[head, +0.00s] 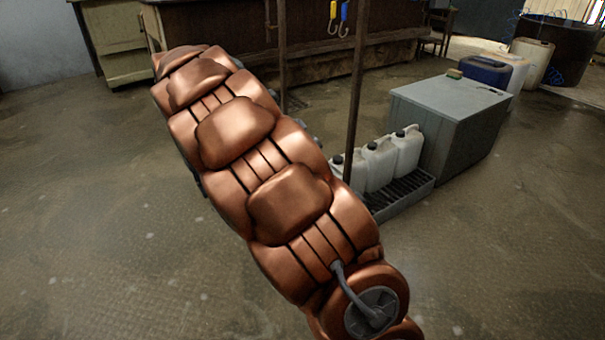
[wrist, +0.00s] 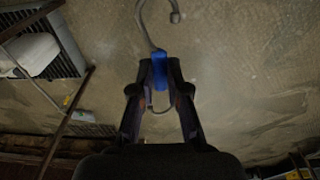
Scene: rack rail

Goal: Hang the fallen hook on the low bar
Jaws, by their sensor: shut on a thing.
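My gripper (wrist: 160,68) is shut on a hook with a blue grip (wrist: 159,67) in the wrist view. The hook's grey metal curve reaches out beyond the fingertips, and a thin curved part shows between the fingers. The floor is behind it. In the head view my arm hides the gripper and the held hook. Rack posts (head: 356,95) stand behind my arm there. A rusty rail (wrist: 63,124) crosses the left of the wrist view; I cannot tell whether it is the low bar. The held hook is apart from it in the picture.
A yellow hook (head: 333,12) and a blue hook (head: 345,14) hang high at the rack. White jugs (head: 380,163) stand on a dark grated tray (head: 405,192) beside a grey cabinet (head: 450,120). The floor at left is clear.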

